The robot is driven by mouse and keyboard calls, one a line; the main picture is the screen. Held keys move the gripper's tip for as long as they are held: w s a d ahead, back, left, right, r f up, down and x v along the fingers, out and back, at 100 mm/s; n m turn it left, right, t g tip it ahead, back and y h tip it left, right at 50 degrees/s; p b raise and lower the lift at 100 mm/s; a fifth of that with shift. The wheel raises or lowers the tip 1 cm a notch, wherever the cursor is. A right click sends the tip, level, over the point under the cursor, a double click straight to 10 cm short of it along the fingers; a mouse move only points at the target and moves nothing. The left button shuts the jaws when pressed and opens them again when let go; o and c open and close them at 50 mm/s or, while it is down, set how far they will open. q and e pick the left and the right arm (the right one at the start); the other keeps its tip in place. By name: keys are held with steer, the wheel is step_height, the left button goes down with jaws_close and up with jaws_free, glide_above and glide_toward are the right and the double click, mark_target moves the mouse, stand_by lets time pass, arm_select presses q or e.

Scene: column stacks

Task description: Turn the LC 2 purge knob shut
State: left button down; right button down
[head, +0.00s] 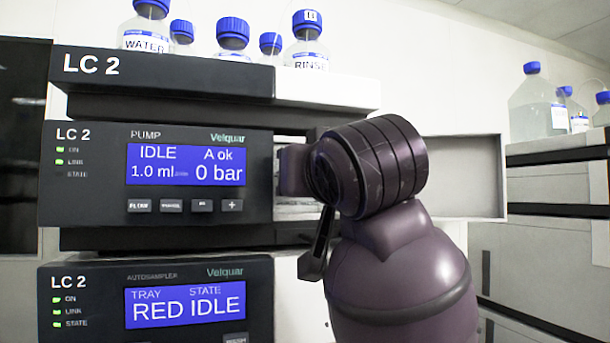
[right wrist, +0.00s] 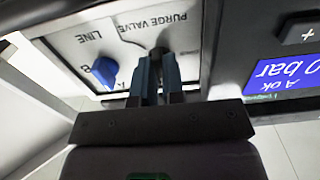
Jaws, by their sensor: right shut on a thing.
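The LC 2 pump (head: 85,195) shows IDLE, A ok, 1.0 ml and 0 bar on its blue screen. In the right wrist view its pale valve panel (right wrist: 75,45) carries the PURGE VALVE label and a dark purge knob (right wrist: 158,50), mostly hidden by my fingers. My right gripper (right wrist: 158,72) is shut on this knob. The knob's pointing direction cannot be made out. In the head view my right arm covers the knob and fingers. My left gripper is in neither view.
A blue knob (right wrist: 106,72) by the LINE label sits close beside my fingers. An open panel door (head: 465,175) stands right of the pump. The autosampler (head: 90,270) is below; several blue-capped bottles, including RINSE (head: 306,50), stand on top.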

steer(key=c, duration=1.2)
jaws_free()
